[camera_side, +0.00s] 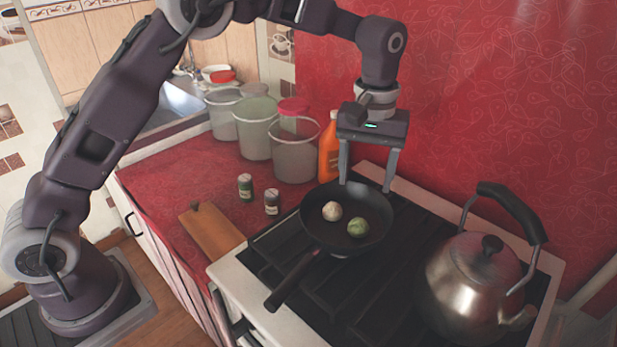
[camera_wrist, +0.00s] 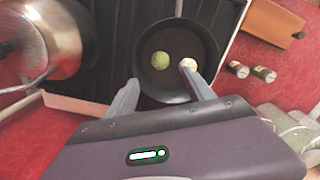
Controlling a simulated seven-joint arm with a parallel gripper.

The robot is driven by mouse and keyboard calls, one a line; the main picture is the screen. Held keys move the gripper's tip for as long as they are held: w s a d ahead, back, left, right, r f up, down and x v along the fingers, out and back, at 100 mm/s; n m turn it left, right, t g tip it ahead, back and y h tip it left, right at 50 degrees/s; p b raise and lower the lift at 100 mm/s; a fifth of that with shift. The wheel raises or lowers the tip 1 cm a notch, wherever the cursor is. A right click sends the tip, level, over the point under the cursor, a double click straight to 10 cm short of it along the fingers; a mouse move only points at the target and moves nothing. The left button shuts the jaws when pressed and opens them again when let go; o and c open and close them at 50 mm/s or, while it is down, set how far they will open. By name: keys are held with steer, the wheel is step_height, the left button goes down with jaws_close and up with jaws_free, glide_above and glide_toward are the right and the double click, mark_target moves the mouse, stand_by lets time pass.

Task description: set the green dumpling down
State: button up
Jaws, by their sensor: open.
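The green dumpling (camera_side: 358,227) lies in the black frying pan (camera_side: 316,240), right of a pale dumpling (camera_side: 332,211). In the wrist view the green dumpling (camera_wrist: 161,60) shows whole on the pan floor, and the pale dumpling (camera_wrist: 188,64) is at the tip of one finger, partly covered by it. My gripper (camera_side: 366,186) is open and empty, its two fingers apart over the far rim of the pan. It also shows in the wrist view (camera_wrist: 158,82). I cannot tell whether a fingertip touches the pan or the pale dumpling.
A metal kettle (camera_side: 476,285) stands on the stove right of the pan. An orange bottle (camera_side: 329,150) and clear containers (camera_side: 295,158) stand behind left. Two small jars (camera_side: 272,202) and a wooden board (camera_side: 212,234) are on the red counter. The pan handle points toward the front left.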

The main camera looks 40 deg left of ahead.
steer(key=s+a+r+m+t, duration=0.1)
steer(key=s+a+r+t, duration=0.1)
steer(key=s+a+r, duration=0.35)
steer(key=s+a+r+m+t, duration=0.1)
steer(key=s+a+r+m, duration=0.1)
steer(key=s+r, duration=0.65)
steer(key=s+a+f+m+t, duration=0.1)
steer(key=s+a, duration=0.1)
steer(key=s, duration=0.6)
steer(key=s+a+f+m+t, duration=0.1)
steer(key=s+a+f, duration=0.1)
steer(key=s, duration=0.7)
steer(key=shift+f+t, duration=0.2)
steer(key=shift+t, duration=0.1)
